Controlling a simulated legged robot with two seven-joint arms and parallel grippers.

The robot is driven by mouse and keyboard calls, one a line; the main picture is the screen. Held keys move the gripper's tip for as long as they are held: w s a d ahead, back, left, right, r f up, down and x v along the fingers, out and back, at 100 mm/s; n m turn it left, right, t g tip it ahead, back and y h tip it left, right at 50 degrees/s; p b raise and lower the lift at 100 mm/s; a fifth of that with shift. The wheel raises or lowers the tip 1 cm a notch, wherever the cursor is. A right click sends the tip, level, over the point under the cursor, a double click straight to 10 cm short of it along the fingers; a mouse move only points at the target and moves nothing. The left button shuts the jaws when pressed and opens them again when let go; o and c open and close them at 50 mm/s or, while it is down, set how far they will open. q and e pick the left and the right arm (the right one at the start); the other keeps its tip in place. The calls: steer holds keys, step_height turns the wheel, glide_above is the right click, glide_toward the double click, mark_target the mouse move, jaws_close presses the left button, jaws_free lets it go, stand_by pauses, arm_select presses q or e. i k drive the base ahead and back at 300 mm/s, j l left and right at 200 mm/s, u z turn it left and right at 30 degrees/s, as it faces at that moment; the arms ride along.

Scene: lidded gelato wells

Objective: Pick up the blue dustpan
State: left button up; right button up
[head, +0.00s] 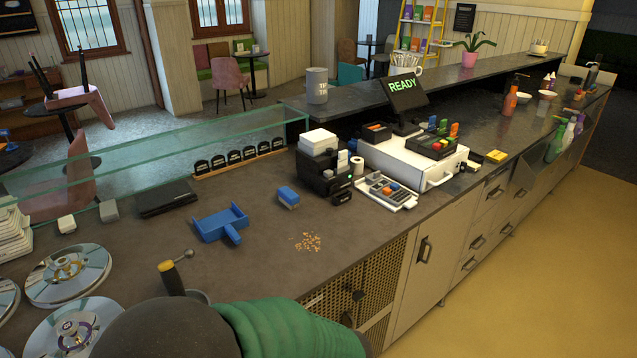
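The blue dustpan (208,228) lies on the dark counter left of the middle of the head view. Its tray is towards the back and its short handle (232,233) points to the front right. Nothing is touching it from above, and it looks empty. A small blue brush (288,198) lies to its right, apart from it. Light brown crumbs (307,242) are scattered on the counter to the right of the handle. Neither of my grippers shows in this view.
Round metal well lids (68,275) lie at the left. A yellow-and-black handle (170,277) stands upright in front of the dustpan. A black flat case (166,198) lies behind it, before a glass screen (150,150). A printer (322,172) and cash register (405,158) stand right.

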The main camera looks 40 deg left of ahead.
mark_target(225, 226)
steer(key=i+u, duration=0.3)
steer(key=u, duration=0.15)
steer(key=i+l+u, duration=0.15)
steer(key=u, duration=0.35)
steer(key=i+l+u, duration=0.3)
steer(key=u, duration=0.15)
steer(key=i+l+u, duration=0.25)
steer(key=u, duration=0.2)
steer(key=l, duration=0.1)
